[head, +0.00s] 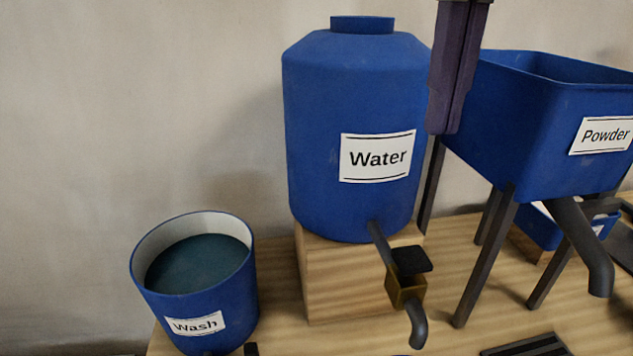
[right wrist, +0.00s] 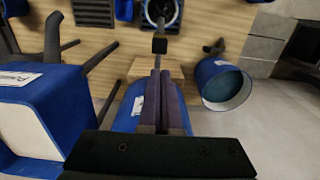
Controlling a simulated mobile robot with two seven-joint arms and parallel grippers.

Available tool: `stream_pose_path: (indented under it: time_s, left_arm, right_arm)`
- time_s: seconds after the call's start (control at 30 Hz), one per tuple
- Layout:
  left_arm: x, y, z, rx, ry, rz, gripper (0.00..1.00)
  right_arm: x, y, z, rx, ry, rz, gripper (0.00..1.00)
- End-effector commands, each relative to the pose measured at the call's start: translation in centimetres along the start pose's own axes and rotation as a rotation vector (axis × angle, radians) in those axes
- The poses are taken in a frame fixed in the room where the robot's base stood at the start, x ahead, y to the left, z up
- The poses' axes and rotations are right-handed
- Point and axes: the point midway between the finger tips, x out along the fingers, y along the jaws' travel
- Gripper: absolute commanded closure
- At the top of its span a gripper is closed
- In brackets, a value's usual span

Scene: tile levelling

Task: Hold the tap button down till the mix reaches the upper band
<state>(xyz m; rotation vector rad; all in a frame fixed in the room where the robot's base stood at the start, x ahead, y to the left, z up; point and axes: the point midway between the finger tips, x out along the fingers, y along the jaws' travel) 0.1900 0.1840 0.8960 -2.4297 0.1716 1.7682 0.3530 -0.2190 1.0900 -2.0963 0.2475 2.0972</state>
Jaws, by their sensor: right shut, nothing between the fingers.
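The blue water tank (head: 345,110) stands on a wooden block. Its brass tap (head: 405,290) has a flat black button (head: 411,261) on top and a grey spout curving down. The button also shows in the right wrist view (right wrist: 159,45), just beyond the fingertips. My right gripper (head: 443,128) has purple fingers pointing down. It is shut and empty, above the button and apart from it. In the right wrist view a round blue-rimmed vessel (right wrist: 176,18) sits under the spout, partly cut off. Its bands and mix level cannot be made out. My left gripper is out of view.
The blue Wash bucket (head: 195,311), holding dark liquid, stands left of the wooden block (head: 340,285). The blue Powder hopper (head: 540,140) stands on dark legs at right, with a grey chute. A black slatted tray (head: 530,346) lies at the front.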

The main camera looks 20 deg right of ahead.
Motion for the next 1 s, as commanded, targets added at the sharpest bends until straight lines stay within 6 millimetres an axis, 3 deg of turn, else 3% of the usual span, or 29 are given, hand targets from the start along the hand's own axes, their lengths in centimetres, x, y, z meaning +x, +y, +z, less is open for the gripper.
stream_pose_path:
  time_s: [0.27, 0.7, 1.0]
  left_arm:
    - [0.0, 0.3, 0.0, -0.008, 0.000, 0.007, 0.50]
    - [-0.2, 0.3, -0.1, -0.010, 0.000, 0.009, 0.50]
    - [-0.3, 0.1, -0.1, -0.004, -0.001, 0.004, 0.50]
  right_arm:
    - [2.9, 0.1, 0.1, 0.000, -0.005, 0.003, 1.00]
    - [11.7, 0.0, 0.1, 0.001, -0.004, 0.001, 1.00]
    - [14.0, 0.0, 0.0, 0.000, 0.000, 0.000, 1.00]
